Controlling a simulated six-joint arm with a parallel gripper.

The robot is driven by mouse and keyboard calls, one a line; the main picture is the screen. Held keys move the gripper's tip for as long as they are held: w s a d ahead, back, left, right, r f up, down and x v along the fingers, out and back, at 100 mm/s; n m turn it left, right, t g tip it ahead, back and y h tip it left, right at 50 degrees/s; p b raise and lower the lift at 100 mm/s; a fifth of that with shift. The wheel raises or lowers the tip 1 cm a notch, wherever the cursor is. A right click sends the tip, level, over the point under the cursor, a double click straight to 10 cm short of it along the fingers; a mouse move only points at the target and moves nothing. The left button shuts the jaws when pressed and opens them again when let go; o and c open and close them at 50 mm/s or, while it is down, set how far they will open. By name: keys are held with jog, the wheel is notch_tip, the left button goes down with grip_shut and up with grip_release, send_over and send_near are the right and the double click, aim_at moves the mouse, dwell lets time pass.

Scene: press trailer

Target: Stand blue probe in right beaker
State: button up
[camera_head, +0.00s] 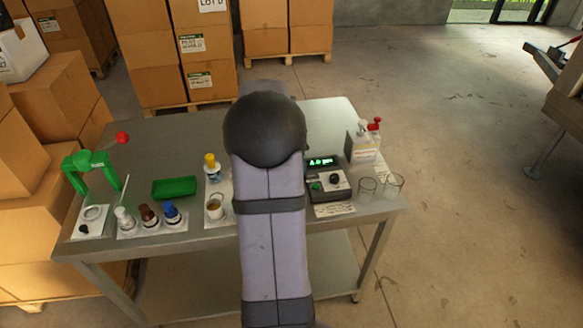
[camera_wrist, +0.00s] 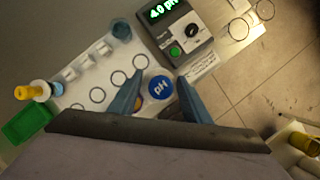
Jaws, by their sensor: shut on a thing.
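The blue probe (camera_wrist: 161,88), its round top marked "pH", shows end-on in the wrist view between the fingers of my gripper (camera_wrist: 160,80). My gripper is shut on it. The probe's lower part is hidden beneath its top. Two clear beakers stand at the table's right end: the left beaker (camera_head: 367,188) and the right beaker (camera_head: 394,185). Their thin rims also show at the upper right of the wrist view, apart from the probe. In the head view my arm hides the gripper and the probe.
The pH meter (camera_head: 326,182), with a lit display, stands left of the beakers. A white box with red and white pump tops (camera_head: 363,141) is behind them. A white holder with round holes (camera_wrist: 107,88) is left of the probe. Bottles and a green tray (camera_head: 174,188) are farther left.

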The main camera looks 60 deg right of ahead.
jog(key=w+d+f+p, duration=0.3)
jog(key=w+d+p, duration=0.4)
jog(key=w+d, duration=0.4)
jog(key=shift+d, duration=0.5)
jog(key=shift+f, duration=0.15)
jog(key=shift+f+b, duration=2)
jog(key=shift+f, duration=0.8)
jog(key=shift+s+f, duration=0.1)
jog(key=shift+f, duration=0.45)
jog(key=o, duration=0.9)
jog(key=p+v, duration=0.7)
jog(key=v, duration=0.4)
jog(key=shift+p, duration=0.35)
